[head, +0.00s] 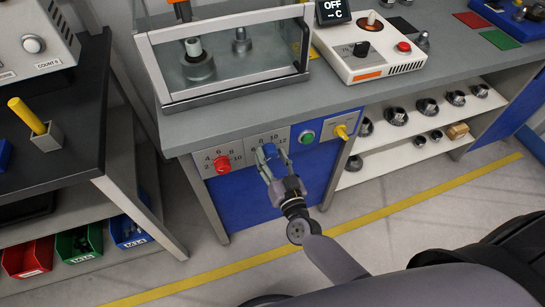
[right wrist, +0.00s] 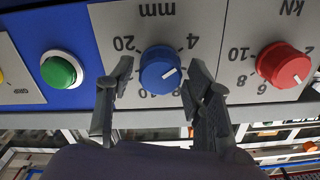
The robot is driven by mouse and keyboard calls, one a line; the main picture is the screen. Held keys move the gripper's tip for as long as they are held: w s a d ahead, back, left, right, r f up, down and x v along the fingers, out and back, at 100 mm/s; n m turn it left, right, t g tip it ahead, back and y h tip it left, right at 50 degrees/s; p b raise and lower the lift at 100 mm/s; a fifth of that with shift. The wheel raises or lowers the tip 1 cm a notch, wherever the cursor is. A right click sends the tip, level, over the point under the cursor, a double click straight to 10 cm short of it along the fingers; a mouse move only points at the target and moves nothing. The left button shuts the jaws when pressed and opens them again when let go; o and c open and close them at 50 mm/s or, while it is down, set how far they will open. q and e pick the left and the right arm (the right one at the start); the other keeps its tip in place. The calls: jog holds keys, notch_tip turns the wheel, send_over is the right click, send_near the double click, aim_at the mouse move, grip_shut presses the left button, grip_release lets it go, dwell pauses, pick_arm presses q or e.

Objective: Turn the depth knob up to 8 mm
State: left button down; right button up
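The blue depth knob (right wrist: 160,70), on the panel marked mm, has a white pointer line in the lower right part of its face. Its exact reading is hard to tell. The numbers 20, 4 and 10 show around it; others are partly hidden by my fingers. My right gripper (right wrist: 155,88) is open, one finger on each side of the knob, with a small gap on both sides. In the head view my right gripper (head: 265,162) reaches up to the knob (head: 270,150) on the front of the bench. My left gripper is not in view.
A red knob (right wrist: 284,64) marked kN and a green button (right wrist: 61,70) flank the mm panel. A yellow switch (head: 341,131) lies farther right. The grey bench top (head: 250,118) overhangs just above, bearing a clear guarded press and a control box (head: 368,50).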

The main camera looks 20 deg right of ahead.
jog(key=c, duration=0.9)
jog(key=shift+m, duration=0.3)
jog(key=m, duration=0.3)
jog(key=shift+m, duration=0.3)
jog(key=m, duration=0.3)
jog(key=shift+f+m+b, duration=0.1)
jog(key=shift+m+b, duration=0.2)
jog(key=m+b, duration=0.1)
jog(key=m, duration=0.5)
jog(key=shift+m, duration=0.3)
jog(key=m+b, duration=0.2)
jog(key=m, duration=0.3)
jog(key=shift+m, duration=0.4)
jog(key=o, duration=1.1)
